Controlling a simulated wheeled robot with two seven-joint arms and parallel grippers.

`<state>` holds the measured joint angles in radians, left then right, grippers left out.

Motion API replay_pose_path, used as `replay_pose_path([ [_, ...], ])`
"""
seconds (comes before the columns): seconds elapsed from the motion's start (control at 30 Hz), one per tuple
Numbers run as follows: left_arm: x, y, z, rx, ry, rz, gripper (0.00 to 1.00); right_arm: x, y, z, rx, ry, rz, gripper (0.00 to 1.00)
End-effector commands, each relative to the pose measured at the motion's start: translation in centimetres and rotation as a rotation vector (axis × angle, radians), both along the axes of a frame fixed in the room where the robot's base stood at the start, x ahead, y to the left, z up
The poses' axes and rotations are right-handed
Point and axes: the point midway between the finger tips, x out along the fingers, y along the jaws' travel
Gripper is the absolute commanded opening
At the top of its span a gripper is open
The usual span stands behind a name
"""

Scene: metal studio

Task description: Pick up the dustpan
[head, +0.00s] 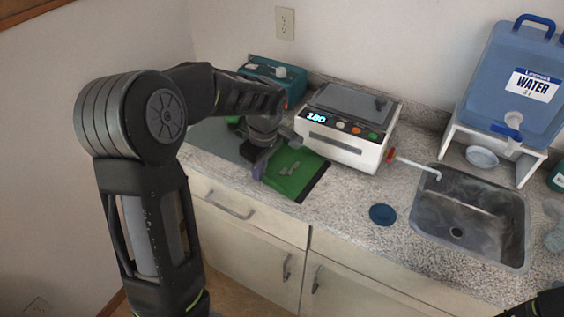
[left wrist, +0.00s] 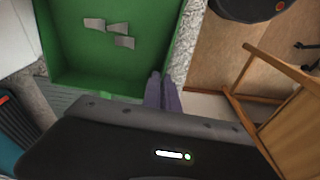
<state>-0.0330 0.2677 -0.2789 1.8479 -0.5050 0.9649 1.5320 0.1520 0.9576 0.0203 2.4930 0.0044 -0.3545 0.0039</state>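The green dustpan (head: 297,181) lies on the counter in front of the white device, with a few small grey pieces in it. In the left wrist view the dustpan (left wrist: 115,70) fills the upper left. My left gripper (head: 260,163) is at the dustpan's near left edge. In the left wrist view its fingers (left wrist: 162,85) are close together, with the dustpan's side wall running down between their tips. The arm hides part of the dustpan in the head view. A dark part of my right arm shows at the lower right corner; its gripper is out of view.
The white device (head: 345,155) with a lit display stands close behind the dustpan. A teal device (head: 296,85) is at the back left. A blue disc (head: 383,214) lies left of the metal sink (head: 470,225). A blue water container (head: 515,80) stands behind the sink.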

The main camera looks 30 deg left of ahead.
Motion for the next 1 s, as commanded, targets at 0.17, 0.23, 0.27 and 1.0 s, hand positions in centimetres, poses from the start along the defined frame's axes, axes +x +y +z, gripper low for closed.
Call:
replay_pose_path([
  [0.17,0.1,0.1,0.1,0.001,-0.004,0.002,0.00,0.0,0.0,0.0,0.000,0.000,0.000,0.36],
  [0.23,0.1,0.1,0.1,0.001,-0.005,0.002,0.00,0.0,0.0,0.0,0.000,0.000,0.000,0.36],
  [0.27,0.2,0.1,0.1,0.001,-0.005,0.002,0.00,0.0,0.0,0.0,0.000,0.000,0.000,0.36],
  [1.0,-5.1,-0.1,3.4,-0.002,-0.009,0.002,0.00,0.2,0.1,-1.5,0.003,-0.005,0.001,0.36],
])
